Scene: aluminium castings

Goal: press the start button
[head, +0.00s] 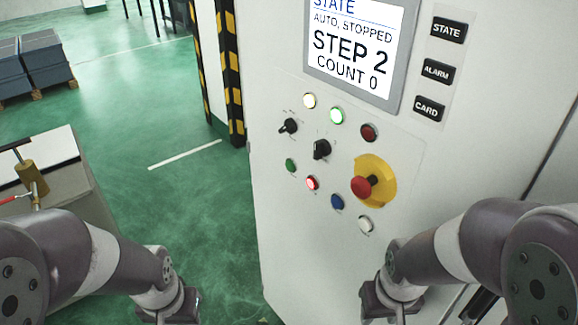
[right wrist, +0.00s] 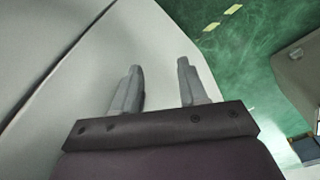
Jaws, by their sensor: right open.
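The control panel (head: 340,160) is on a pale cabinet in the head view. A green button (head: 291,165) sits at the left of its lower row, with a lit red button (head: 312,182), a blue button (head: 337,201) and a white button (head: 365,223) beside it. The button labels are too small to read. My right gripper (right wrist: 158,68) is open and empty in the right wrist view, beside a pale surface. In the head view it is below the panel, apart from the buttons. My left gripper (head: 172,305) is at the bottom edge, its fingers not clearly visible.
A red emergency stop (head: 362,187) on a yellow disc sticks out at the panel's right. Two black selector knobs (head: 321,149) also protrude. The screen (head: 352,45) reads AUTO, STOPPED, STEP 2, COUNT 0. Green floor (head: 200,200) is clear left of the cabinet.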

